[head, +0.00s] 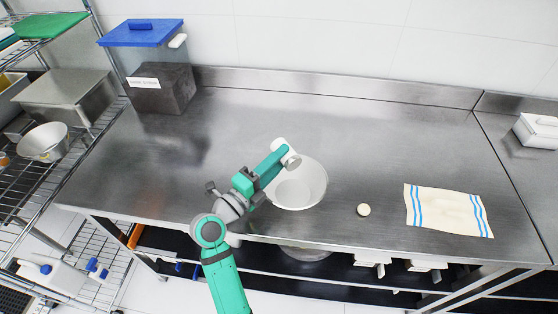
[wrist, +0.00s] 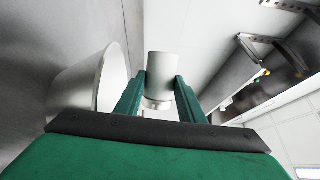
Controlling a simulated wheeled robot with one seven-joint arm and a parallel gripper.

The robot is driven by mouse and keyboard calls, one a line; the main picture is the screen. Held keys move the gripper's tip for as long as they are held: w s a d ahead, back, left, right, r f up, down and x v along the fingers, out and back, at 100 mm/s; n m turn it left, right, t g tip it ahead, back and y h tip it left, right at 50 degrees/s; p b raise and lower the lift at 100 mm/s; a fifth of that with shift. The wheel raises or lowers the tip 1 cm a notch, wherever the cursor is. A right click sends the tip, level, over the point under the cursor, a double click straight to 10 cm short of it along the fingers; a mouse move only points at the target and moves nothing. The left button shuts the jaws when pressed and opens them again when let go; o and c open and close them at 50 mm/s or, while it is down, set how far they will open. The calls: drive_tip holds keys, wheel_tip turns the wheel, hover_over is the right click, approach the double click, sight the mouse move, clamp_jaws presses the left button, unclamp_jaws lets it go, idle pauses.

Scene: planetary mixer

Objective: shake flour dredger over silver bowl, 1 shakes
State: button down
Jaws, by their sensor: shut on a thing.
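The silver bowl (head: 312,186) stands on the steel counter, open side up; it also shows at the left of the wrist view (wrist: 88,82). My gripper (head: 284,152) is over the bowl's back left rim. In the wrist view its two green fingers (wrist: 161,88) are shut on the flour dredger (wrist: 162,66), a plain white cylinder. The dredger also shows at the fingertips in the head view (head: 292,162). It lies well tilted, close to on its side, above the bowl and apart from it. No falling flour can be made out.
A small round cream-coloured piece (head: 363,210) and a blue-striped cloth (head: 447,211) lie right of the bowl. A dark block (head: 163,88) and a blue-lidded bin (head: 141,34) stand at the back left. A wire rack (head: 84,118) is at the left. The counter's middle back is clear.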

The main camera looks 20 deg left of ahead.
drive_tip(key=shift+r+m+t+h, duration=0.15)
drive_tip(key=shift+r+m, duration=0.1)
drive_tip(key=shift+m, duration=0.55)
drive_tip(key=shift+r+m+t+h, duration=0.15)
drive_tip(key=shift+r+m, duration=0.1)
drive_tip(key=shift+m, duration=0.55)
drive_tip(key=shift+d, duration=0.1)
drive_tip(key=shift+r, duration=0.15)
wheel_tip(320, 180, up, 5)
drive_tip(key=shift+f, duration=0.1)
drive_tip(key=shift+f, duration=0.1)
wheel_tip(320, 180, down, 5)
drive_tip(key=shift+r, duration=0.1)
idle(0.3)
